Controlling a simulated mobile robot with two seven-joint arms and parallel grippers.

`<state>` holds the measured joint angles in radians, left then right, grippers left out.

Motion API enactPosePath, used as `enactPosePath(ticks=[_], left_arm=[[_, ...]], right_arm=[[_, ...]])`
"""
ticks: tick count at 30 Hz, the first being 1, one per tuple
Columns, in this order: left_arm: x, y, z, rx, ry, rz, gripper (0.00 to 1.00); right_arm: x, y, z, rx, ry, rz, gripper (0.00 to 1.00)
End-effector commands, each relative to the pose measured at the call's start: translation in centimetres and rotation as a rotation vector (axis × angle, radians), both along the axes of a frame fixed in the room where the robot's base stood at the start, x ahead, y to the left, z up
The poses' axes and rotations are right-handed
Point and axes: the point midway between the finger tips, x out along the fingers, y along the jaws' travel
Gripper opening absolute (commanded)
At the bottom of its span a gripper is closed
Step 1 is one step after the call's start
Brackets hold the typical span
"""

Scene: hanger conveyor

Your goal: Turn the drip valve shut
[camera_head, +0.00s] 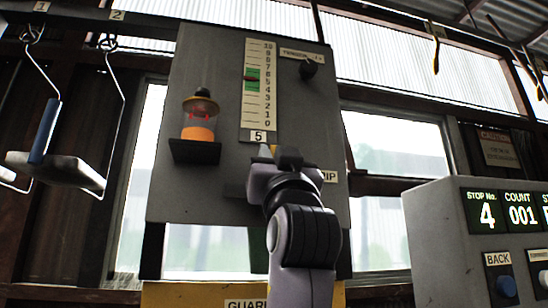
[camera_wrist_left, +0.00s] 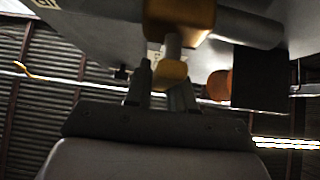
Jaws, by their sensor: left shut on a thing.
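The drip valve is mostly hidden behind my left gripper (camera_head: 275,156) in the head view, low on the grey panel (camera_head: 210,70). A label ending in "IP" (camera_head: 330,176) shows just right of the gripper. In the left wrist view, a yellow valve handle (camera_wrist_left: 171,74) hangs on a short grey stem below a larger yellow block (camera_wrist_left: 180,16). My left gripper's two dark fingers (camera_wrist_left: 160,92) are on either side of the handle, shut on it. My right gripper is in neither view.
An oil cup with orange liquid (camera_head: 198,132) sits on a dark bracket left of the valve. A gauge strip (camera_head: 258,85) and a tension knob (camera_head: 308,69) are above. A control box (camera_head: 450,220) stands right; hangers (camera_head: 50,125) hang left.

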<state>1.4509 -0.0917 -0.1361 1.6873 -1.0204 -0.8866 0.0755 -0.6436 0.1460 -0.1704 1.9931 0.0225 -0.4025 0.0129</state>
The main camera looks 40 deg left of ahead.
Motion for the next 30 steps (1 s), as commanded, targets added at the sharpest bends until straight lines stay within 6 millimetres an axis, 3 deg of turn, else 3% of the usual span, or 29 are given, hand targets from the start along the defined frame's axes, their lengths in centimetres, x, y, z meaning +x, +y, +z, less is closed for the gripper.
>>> enactPosePath(ticks=[1, 2, 11, 24, 30], left_arm=[[0.1, 0.0, -0.1, -0.001, 0.004, 0.001, 0.00], [0.1, 0.0, -0.1, -0.001, 0.004, 0.001, 0.30], [0.0, -0.1, -0.2, 0.000, 0.002, 0.000, 0.30], [-2.8, -3.3, -4.6, -0.001, 0.004, -0.002, 0.30], [-3.3, -3.9, -5.1, 0.000, 0.003, 0.001, 0.30]], right_arm=[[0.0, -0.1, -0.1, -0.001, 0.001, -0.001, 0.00], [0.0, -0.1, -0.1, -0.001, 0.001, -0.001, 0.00], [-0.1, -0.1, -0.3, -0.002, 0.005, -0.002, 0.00], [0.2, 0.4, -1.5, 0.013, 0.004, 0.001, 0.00], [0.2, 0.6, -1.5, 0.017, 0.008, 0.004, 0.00]])
